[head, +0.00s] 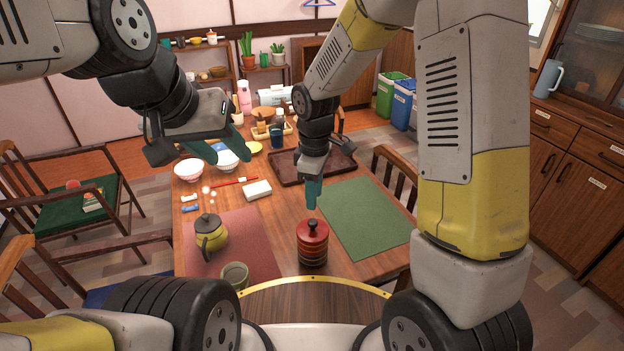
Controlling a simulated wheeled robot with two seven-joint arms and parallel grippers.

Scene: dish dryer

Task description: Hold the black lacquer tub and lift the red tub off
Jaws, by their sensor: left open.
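A round stacked lacquer container stands upright near the table's front edge, with a dark knob on top. Its upper part, the red tub (313,231), is stacked above dark and reddish bands; the black lacquer tub (313,260) seems to be the lower part, but the seam is hard to tell. My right gripper (313,200) points down just above and behind the knob, apparently not touching it; its teal fingers overlap, so their gap is hidden. My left gripper (228,151) is open and empty over the left back of the table, near the bowls.
A yellow-green teapot (210,235) and a cup (234,275) are left of the stack. A green mat (362,217) lies bare to its right. A dark tray (290,170), bowls and a white block (257,191) are behind.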

